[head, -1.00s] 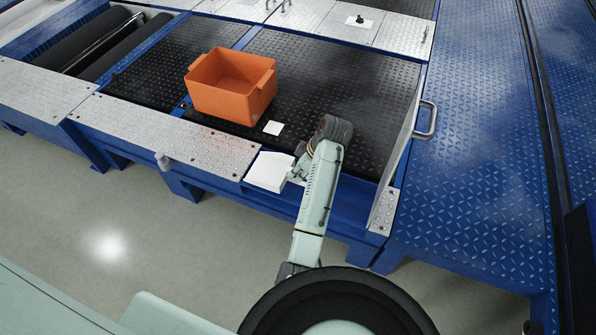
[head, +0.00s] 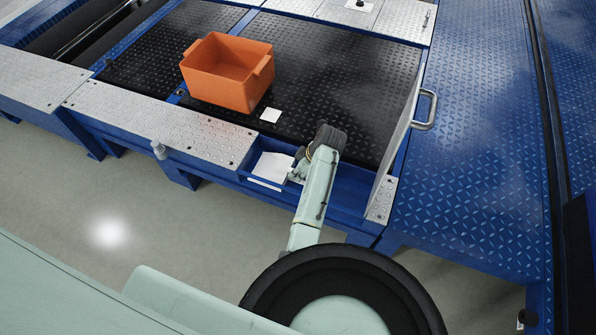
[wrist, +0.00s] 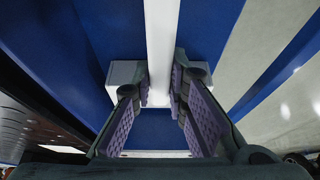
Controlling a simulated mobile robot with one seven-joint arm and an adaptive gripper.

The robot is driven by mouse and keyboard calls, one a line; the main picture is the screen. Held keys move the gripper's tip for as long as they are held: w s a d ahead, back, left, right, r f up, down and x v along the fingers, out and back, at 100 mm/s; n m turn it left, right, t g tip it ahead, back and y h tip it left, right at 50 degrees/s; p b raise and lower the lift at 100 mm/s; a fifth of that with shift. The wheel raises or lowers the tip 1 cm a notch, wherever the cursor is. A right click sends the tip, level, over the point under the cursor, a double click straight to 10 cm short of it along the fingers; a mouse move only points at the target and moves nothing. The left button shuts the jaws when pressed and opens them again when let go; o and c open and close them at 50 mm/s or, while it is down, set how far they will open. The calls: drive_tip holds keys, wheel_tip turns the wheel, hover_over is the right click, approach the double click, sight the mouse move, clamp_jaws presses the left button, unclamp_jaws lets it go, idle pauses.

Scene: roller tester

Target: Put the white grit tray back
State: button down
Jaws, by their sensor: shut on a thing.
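The white grit tray (head: 272,165) is at the blue recess along the near edge of the platform, in the head view. A thin white strip (head: 265,185) shows just in front of it. My gripper (head: 297,173) is at the tray's right side, partly hidden by my own arm. In the wrist view my gripper (wrist: 153,88) has its purple-padded fingers on both sides of a long white wall of the tray (wrist: 160,40), and is shut on it. Blue surfaces lie around it. How deep the tray sits is hard to tell.
An orange crate (head: 228,75) and a small white square (head: 270,115) lie on the black tread plate behind the recess. A silver handle (head: 428,110) stands on the right. The blue recess (head: 345,185) is bare to the right of my arm.

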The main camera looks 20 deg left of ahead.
drive_tip(key=shift+f, duration=0.1)
drive_tip(key=c, duration=2)
unclamp_jaws()
drive_tip(key=shift+f, duration=0.1)
drive_tip(key=shift+c, duration=0.2)
drive_tip(key=o, duration=0.5)
drive_tip(key=shift+c, duration=0.2)
drive_tip(key=shift+r, duration=0.4)
drive_tip(key=v, duration=1.1)
drive_tip(key=shift+d+r, duration=0.2)
drive_tip(key=shift+r, duration=0.15)
